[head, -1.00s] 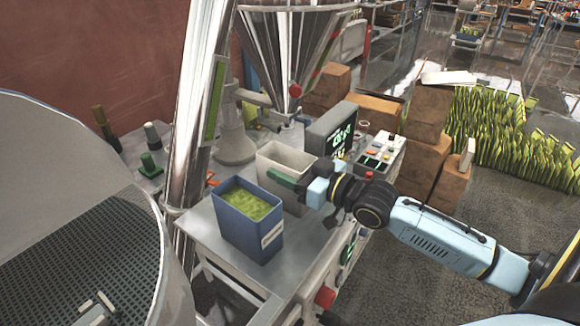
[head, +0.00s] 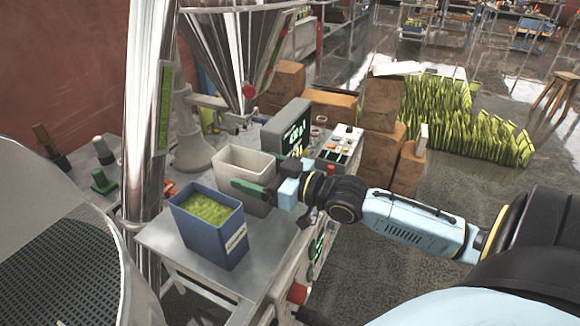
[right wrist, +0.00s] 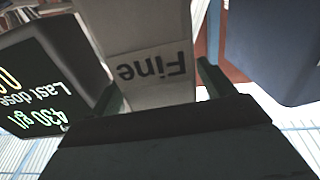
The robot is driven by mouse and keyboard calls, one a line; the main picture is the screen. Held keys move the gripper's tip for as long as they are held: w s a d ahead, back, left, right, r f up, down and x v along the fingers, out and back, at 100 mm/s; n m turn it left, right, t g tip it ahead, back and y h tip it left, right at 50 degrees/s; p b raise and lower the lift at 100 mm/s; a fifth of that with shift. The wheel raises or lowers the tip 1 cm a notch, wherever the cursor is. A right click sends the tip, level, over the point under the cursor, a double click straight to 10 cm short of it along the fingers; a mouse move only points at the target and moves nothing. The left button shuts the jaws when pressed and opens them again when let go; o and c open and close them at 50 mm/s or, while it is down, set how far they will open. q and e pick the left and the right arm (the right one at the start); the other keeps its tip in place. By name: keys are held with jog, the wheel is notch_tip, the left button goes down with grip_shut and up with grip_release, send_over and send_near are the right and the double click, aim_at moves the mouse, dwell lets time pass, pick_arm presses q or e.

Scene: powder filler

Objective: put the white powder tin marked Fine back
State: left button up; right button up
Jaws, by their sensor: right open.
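The white powder tin (head: 237,164) stands upright on the metal table, open at the top. In the right wrist view the tin (right wrist: 140,30) shows its label "Fine", upside down. My right gripper (head: 262,182) is at the tin's near side, with a green finger across its front in the head view. In the right wrist view the gripper (right wrist: 160,90) has its two fingers apart, with the tin's labelled face between and beyond them. Whether the fingers touch the tin cannot be told. My left gripper is not in view.
A blue tin of green powder (head: 222,243) stands left of the white tin. A dark display (head: 287,128) and a button panel (head: 342,143) stand behind. A steel funnel (head: 238,50) hangs above. A steel post (head: 148,120) rises at left. The table's front-left surface (head: 160,243) is bare.

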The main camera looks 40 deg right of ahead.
jog(key=v, duration=0.9)
jog(key=shift+s, duration=0.4)
jog(key=shift+d, duration=0.15)
